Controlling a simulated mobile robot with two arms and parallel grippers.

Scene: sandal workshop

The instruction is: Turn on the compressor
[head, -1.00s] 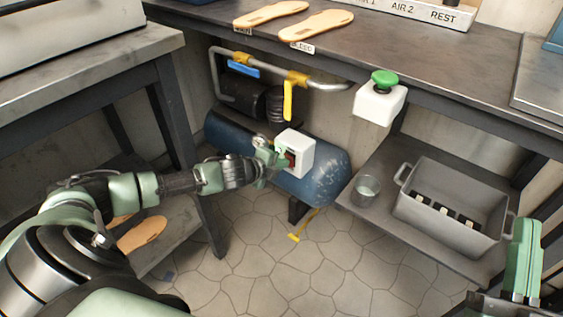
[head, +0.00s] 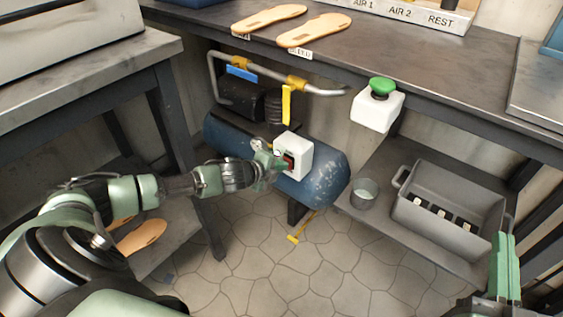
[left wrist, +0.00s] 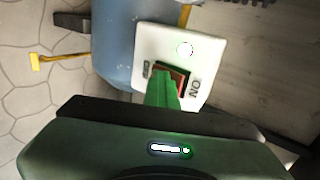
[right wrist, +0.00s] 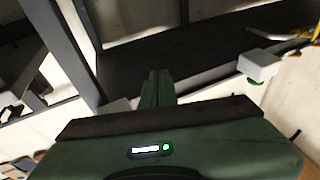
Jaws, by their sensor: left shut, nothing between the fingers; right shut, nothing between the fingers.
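The compressor has a blue tank (head: 318,178) below the workbench and a white switch box (head: 298,149) on its front. A red rocker switch (head: 289,160) sits on the box; it also shows in the left wrist view (left wrist: 178,74), partly hidden by my fingers, with "ON" lettered on one side. My left gripper (head: 279,163) is shut and empty, its fingertips at the rocker; I cannot tell whether they touch it. A round pale spot (left wrist: 184,49) is on the box. My right gripper (head: 504,240) is shut and empty, at the lower right, away from the compressor.
Yellow-handled and blue-handled valves (head: 287,104) sit on the pipe above the tank. A green button on a white box (head: 382,88) hangs at the bench edge. Sandal soles (head: 314,30) lie on the bench.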

